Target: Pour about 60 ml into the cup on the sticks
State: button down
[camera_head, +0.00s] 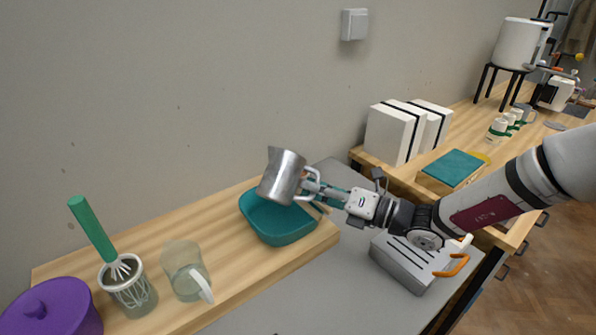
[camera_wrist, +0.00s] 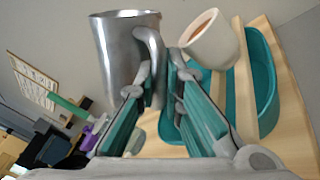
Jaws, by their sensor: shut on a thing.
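My gripper (camera_head: 327,197) is shut on the handle of a shiny metal pitcher (camera_head: 280,176), seen tilted in the head view, above the teal basin (camera_head: 282,238). In the wrist view the pitcher (camera_wrist: 122,50) is left of centre, with its handle between my fingers (camera_wrist: 160,85). A cream cup (camera_wrist: 222,48) with an orange-brown inside shows to the right of the pitcher there. A pale wooden strip (camera_wrist: 243,85), perhaps one of the sticks, runs beside it over the basin. In the head view I cannot make out the cup. No stream shows, and the liquid level is hidden.
A glass jug (camera_head: 185,270), a container (camera_head: 132,292) with a green-handled whisk (camera_head: 92,230) and a purple lidded pot (camera_head: 50,312) stand left of the basin. A grey slotted box (camera_head: 405,265) is below my arm. White blocks (camera_head: 388,135) stand behind right.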

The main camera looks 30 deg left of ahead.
jog(key=shift+w+f+n, duration=0.1)
jog(key=shift+f+n, duration=0.35)
jog(key=shift+n, duration=0.55)
jog(key=shift+s+r+n+p, duration=0.45)
jog(key=shift+n+p, duration=0.25)
jog(key=shift+p, duration=0.25)
jog(key=shift+s+r+n+p, duration=0.2)
jog(key=shift+s+n+p, duration=0.35)
jog(key=shift+n+p, duration=0.55)
jog(key=shift+s+r+n+p, duration=0.1)
jog(key=shift+s+n+p, duration=0.3)
jog(key=shift+n+p, duration=0.6)
jog(key=shift+s+n+p, duration=0.25)
jog(key=shift+n+p, duration=0.1)
jog(key=shift+n, duration=0.45)
jog(key=shift+w, duration=0.1)
